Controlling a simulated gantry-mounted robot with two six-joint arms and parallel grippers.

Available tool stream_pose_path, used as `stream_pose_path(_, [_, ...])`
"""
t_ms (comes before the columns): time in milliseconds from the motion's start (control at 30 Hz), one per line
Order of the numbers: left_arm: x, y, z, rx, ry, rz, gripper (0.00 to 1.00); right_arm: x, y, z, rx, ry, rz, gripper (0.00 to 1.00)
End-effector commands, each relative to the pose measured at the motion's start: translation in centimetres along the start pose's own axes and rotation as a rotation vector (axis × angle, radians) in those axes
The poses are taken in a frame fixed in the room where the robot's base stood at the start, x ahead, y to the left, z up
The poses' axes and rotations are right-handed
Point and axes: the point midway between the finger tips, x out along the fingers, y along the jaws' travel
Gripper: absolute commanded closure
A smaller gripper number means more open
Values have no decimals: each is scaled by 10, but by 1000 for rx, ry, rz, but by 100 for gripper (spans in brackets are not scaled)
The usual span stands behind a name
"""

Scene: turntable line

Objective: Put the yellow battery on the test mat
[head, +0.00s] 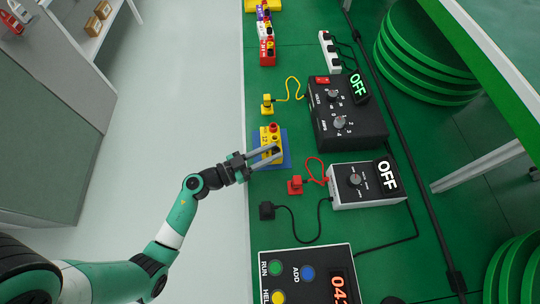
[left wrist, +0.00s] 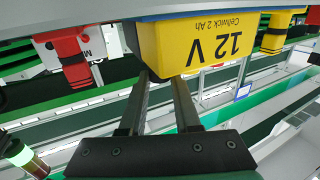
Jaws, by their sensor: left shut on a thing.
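The yellow battery (head: 265,136) has a red cap and dark lettering. In the left wrist view the battery (left wrist: 205,42), marked "12 V", sits at the fingertips. My left gripper (head: 279,152) is shut on it, reaching in from the left. The blue test mat (head: 286,146) lies on the green bench below the battery, mostly hidden by battery and fingers. I cannot tell whether the battery touches the mat. My right gripper is in neither view.
Black tester (head: 343,133) and white tester (head: 350,202), both reading OFF, stand right of the mat. Yellow plug (head: 267,104) and red plug (head: 295,185), with their cables, are close by. More batteries (head: 266,50) stand farther back. A button panel (head: 290,276) is at the front.

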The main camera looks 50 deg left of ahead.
Motion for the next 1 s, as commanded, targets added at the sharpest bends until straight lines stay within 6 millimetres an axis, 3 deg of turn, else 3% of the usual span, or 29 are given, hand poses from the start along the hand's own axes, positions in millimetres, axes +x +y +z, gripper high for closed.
stream_pose_path(300, [0, 0, 0, 1, 4, 0, 100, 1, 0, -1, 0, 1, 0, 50])
stream_pose_path(333, [0, 0, 2, -1, 1, 0, 67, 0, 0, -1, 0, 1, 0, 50])
stream_pose_path(500, [0, 0, 1, 0, 1, 0, 39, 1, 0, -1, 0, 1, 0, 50])
stream_pose_path(1000, [-6, -1, -3, -1, -1, -3, 39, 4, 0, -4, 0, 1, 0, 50])
